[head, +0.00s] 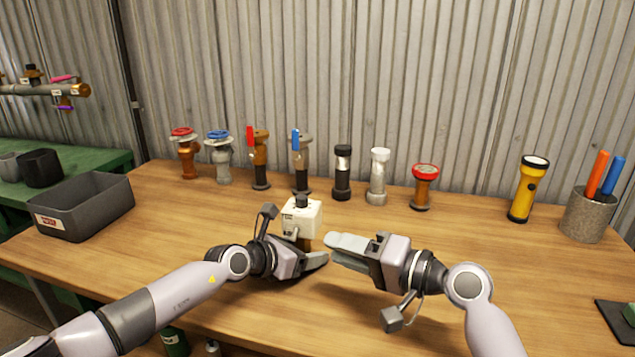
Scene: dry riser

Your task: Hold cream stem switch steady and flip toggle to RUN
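The cream switch box (301,216) stands near the middle of the table, with a small dark piece on top and a light fitting on its front. A brown stem (305,242) shows below it, partly hidden by my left gripper. My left gripper (318,261) is low, in front of the box and stem; its fingers overlap in this view, so I cannot tell whether they touch the stem. My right gripper (333,249) points left from just right of the stem, its two grey fingers apart with nothing seen between them. The toggle's position and any RUN marking are too small to read.
Several valves and fittings, including a red-handled one (259,160) and a red-topped one (424,187), line the back. A grey bin (85,207) stands left; a yellow flashlight (527,190) and a pen cup (588,216) stand right. The front table is clear around my arms.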

